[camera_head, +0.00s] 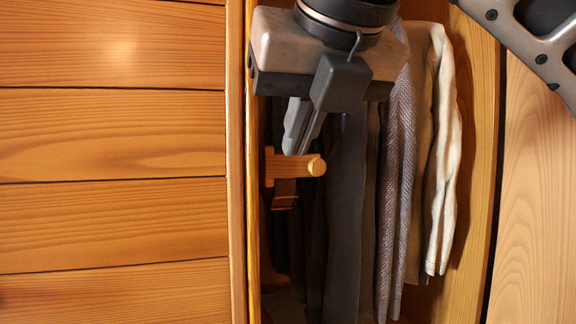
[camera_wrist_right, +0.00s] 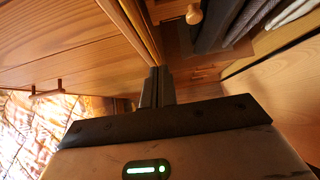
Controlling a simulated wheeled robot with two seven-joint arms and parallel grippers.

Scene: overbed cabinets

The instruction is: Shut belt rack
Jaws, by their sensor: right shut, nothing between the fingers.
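The belt rack (camera_head: 295,165) is a light wooden bar with a round knob end, on the left inner side of the open wardrobe compartment. A brown belt (camera_head: 285,195) hangs below it. In the right wrist view the rack's round wooden knob (camera_wrist_right: 194,14) shows near the top. My right gripper (camera_head: 292,152) comes down from the top of the head view, its fingertips just above the rack in the picture. I cannot tell whether they touch it. In the right wrist view its fingers (camera_wrist_right: 157,72) are together and empty. My left gripper is not in view.
Several hanging garments (camera_head: 395,190) fill the compartment right of the rack. Wooden plank panels (camera_head: 110,135) lie to the left, with a vertical edge (camera_head: 237,180) beside the opening. A wooden panel (camera_head: 535,200) stands at right. The right wrist view shows a small handle (camera_wrist_right: 47,92).

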